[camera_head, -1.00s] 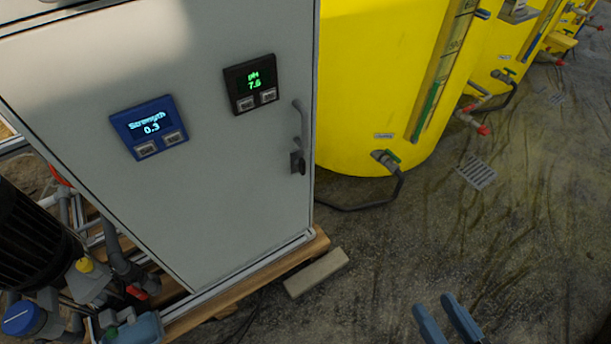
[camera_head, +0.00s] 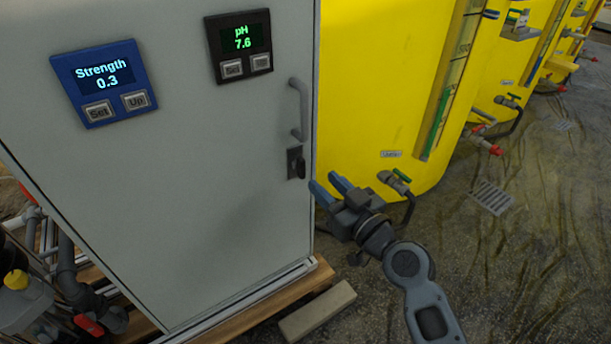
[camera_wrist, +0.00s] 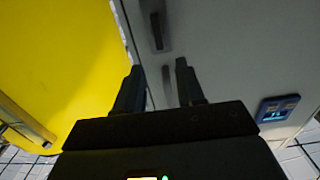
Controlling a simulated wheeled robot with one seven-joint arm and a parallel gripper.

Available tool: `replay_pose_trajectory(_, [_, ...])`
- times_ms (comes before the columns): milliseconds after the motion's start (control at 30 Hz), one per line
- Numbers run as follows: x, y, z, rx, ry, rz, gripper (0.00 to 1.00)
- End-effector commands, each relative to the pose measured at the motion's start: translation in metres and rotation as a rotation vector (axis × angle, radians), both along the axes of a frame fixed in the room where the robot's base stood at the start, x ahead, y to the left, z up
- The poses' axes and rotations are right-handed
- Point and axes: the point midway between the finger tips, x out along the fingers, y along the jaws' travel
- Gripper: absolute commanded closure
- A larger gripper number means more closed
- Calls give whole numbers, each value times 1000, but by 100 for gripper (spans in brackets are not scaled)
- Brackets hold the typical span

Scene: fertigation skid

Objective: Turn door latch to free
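The door latch (camera_head: 300,168) is a small dark knob on a dark plate on the grey cabinet door (camera_head: 215,190), near its right edge and below the grey door handle (camera_head: 299,108). The knob looks upright, in line with the door edge. In the wrist view, the picture is turned over, and the latch (camera_wrist: 157,30) shows beyond the fingertips, near the top. My gripper (camera_head: 324,184) is just right of the latch and a little lower, with its blue fingers pointing left. The fingers are apart and empty, also in the wrist view (camera_wrist: 159,66). I see no contact with the latch.
A large yellow tank (camera_head: 370,90) stands close behind my gripper, with a green-handled valve (camera_head: 400,176) and black hose low on it. The door carries a blue strength display (camera_head: 105,80) and a black pH display (camera_head: 240,45). Open floor lies to the right.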

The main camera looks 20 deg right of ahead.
Motion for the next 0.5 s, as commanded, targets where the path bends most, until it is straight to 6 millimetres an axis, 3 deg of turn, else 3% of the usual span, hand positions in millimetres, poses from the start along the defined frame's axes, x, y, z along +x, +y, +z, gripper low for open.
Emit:
replay_pose_trajectory(167, [14, 4, 3, 1, -8, 9, 62])
replay_pose_trajectory(500, [61, 19, 2, -1, -8, 7, 62])
